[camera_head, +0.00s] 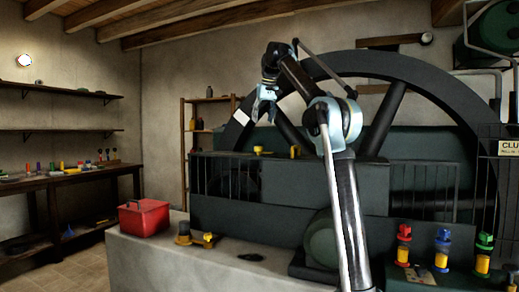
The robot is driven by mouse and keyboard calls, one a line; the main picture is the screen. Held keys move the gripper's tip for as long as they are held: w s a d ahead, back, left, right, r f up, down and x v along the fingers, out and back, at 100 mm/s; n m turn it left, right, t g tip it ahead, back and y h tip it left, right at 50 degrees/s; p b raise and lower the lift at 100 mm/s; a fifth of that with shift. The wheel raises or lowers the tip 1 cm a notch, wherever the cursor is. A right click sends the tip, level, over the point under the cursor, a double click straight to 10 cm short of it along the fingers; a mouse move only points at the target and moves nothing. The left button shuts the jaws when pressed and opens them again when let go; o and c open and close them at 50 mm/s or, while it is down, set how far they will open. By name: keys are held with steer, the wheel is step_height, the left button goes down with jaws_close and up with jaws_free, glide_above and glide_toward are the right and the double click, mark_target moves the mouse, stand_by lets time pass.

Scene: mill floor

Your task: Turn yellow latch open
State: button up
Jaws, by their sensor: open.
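My gripper (263,115) is raised at the upper middle of the view, pointing down with its fingers apart and nothing between them. It appears above the top edge of the dark green machine (300,182). Small yellow pieces sit along that edge: one (259,150) appears below the gripper and another (294,151) is to its right. Another small yellow piece (208,240) is on the pale ledge. I cannot tell which of these is the yellow latch, or how it is turned. My gripper appears apart from all of them.
A red box (144,218) stands on the pale ledge (150,264), left of a dark cylinder with a yellow base (183,233). Red, blue and green topped fittings (442,248) stand at the right. A large dark wheel (400,68) rises behind my arm. A workbench (62,180) with small items is left.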

mark_target(259, 151)
steer(key=x, duration=1.4)
steer(key=shift+w+a+f, duration=0.1)
steer(key=shift+f, duration=0.15)
steer(key=c, duration=1.1)
